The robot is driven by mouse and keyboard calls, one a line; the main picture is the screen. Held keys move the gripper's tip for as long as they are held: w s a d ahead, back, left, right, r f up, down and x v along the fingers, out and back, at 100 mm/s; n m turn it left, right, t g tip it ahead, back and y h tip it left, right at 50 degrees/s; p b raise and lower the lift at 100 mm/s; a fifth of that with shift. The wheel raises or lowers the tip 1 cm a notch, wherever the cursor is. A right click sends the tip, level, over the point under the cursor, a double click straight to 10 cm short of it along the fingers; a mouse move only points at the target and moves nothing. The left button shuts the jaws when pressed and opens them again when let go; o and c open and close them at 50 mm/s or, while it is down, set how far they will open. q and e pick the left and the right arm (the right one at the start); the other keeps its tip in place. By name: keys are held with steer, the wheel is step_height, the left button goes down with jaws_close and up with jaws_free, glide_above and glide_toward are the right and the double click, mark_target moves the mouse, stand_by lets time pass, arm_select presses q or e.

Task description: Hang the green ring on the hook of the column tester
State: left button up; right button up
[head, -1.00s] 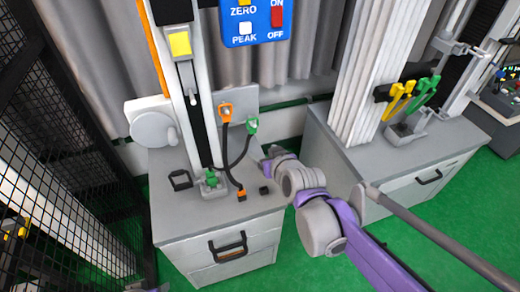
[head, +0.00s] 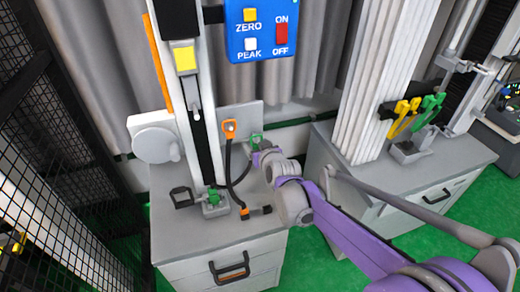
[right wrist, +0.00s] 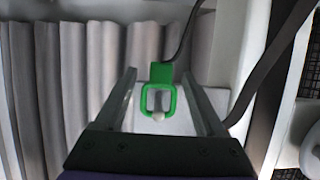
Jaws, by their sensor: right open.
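The green ring (head: 256,140) is at the back right of the left cabinet's top, beside the tester column. In the right wrist view the green ring (right wrist: 145,101) is a rounded square loop below a green block, with a pale peg end at its lower edge. My right gripper (right wrist: 158,100) is open, one finger on each side of the ring, not closed on it. In the head view the right gripper (head: 258,158) partly covers the ring. The column tester (head: 208,110) is a white column with a black slot. A slim grey part (head: 195,97) hangs below its yellow-marked carriage (head: 185,58); its hook shape is unclear.
An orange ring (head: 229,123) on a dark cable stands left of the green one. A green clamp (head: 213,196) and a black loop (head: 181,196) are at the column's foot. A blue button panel (head: 262,32) hangs above. A mesh fence (head: 60,140) is at left.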

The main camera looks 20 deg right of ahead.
steer(key=shift+w, duration=0.15)
steer(key=shift+c, duration=0.2)
jaws_close()
steer(key=c, duration=0.8)
jaws_free()
steer(key=shift+o, duration=0.2)
steer(key=shift+r+p, duration=0.4)
steer(key=shift+p, duration=0.05)
steer(key=shift+s+d+p, duration=0.1)
steer(key=shift+s+p, duration=0.3)
steer(key=shift+s, duration=2.55)
